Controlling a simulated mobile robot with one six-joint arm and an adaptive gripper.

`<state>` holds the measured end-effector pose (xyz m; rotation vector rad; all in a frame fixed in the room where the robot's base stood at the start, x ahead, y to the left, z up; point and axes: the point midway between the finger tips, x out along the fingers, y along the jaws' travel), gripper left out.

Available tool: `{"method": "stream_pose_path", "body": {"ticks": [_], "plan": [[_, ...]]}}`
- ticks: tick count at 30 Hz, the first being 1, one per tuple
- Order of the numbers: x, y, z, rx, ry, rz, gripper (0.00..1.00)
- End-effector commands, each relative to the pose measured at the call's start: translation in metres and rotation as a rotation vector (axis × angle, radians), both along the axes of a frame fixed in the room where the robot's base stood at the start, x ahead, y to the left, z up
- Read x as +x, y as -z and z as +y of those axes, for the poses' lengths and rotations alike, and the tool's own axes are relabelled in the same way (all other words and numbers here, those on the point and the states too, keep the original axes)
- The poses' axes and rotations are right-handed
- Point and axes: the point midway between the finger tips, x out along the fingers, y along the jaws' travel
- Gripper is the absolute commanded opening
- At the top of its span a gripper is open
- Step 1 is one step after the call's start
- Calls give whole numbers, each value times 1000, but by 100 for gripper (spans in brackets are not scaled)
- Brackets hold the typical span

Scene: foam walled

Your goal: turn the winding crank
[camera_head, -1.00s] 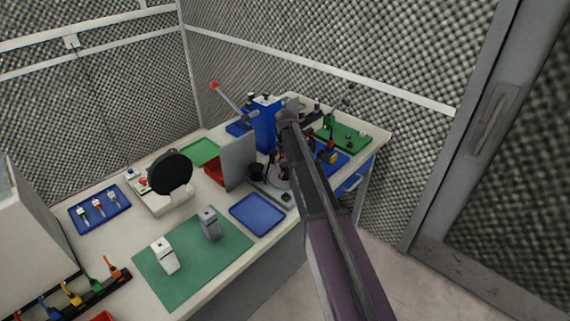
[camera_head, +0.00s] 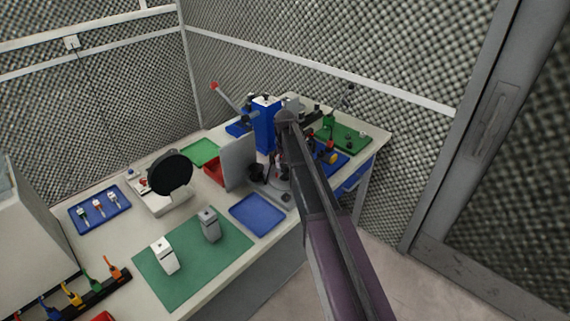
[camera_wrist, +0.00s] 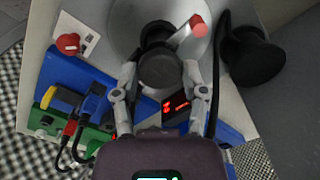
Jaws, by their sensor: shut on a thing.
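The winding crank's black round knob (camera_wrist: 157,70) sits between the two fingers of my gripper (camera_wrist: 159,78) in the wrist view. The fingers are shut on it from both sides. Behind the knob, a dark crank part (camera_wrist: 155,33) lies in front of a round grey plate (camera_wrist: 130,22). A red-tipped grey peg (camera_wrist: 190,29) stands just to the right of the knob. In the head view my arm covers most of the crank and gripper, so the crank's angle cannot be told there.
In the wrist view, a black flared part (camera_wrist: 256,60) stands close at right, and a red digital display (camera_wrist: 175,105) lies below the knob. In the head view, a blue box (camera_head: 264,125) and an upright grey panel (camera_head: 238,162) are near my arm. A blue tray (camera_head: 257,212) lies in front.

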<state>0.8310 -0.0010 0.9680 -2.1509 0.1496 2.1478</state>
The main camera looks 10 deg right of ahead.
Motion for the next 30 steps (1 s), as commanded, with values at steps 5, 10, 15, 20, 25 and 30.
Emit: {"method": "stream_pose_path", "body": {"ticks": [5, 10, 15, 20, 25, 30], "plan": [[-2, 1, 0, -1, 0, 3, 8], [-1, 1, 0, 0, -1, 3, 89], [-1, 0, 0, 0, -1, 2, 90], [-1, 0, 0, 0, -2, 1, 90], [-1, 0, 0, 0, -6, 1, 90], [-1, 0, 0, 0, -35, 1, 90]]}}
